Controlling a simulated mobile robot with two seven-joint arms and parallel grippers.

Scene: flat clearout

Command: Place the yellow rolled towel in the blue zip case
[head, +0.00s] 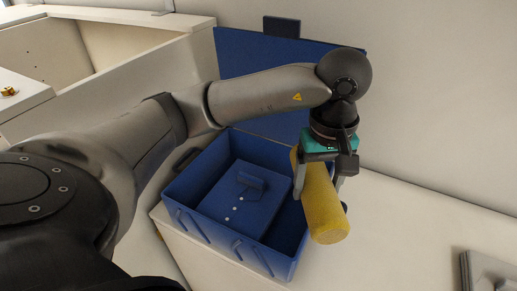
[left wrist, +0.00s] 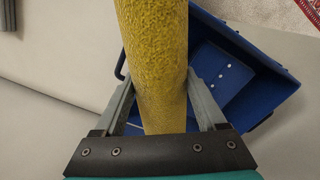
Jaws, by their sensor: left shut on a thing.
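The yellow rolled towel (head: 324,210) is held in my left gripper (head: 322,190), whose fingers are shut around its sides. The towel hangs tilted over the right part of the blue zip case (head: 283,265). In the left wrist view the towel (left wrist: 155,60) lies between the two fingers (left wrist: 160,105), with the case (left wrist: 245,45) beneath and to the right. The case stands open, its lid (head: 260,60) raised at the back. Inside it lies a blue flat object with a handle-like part and white dots (head: 238,205). My right gripper is not in view.
The case stands on a white surface (head: 410,225), with clear room to its right. A grey object (head: 487,270) lies at the lower right corner. A white open box-like unit (head: 50,50) is at the back left. A wall rises behind the lid.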

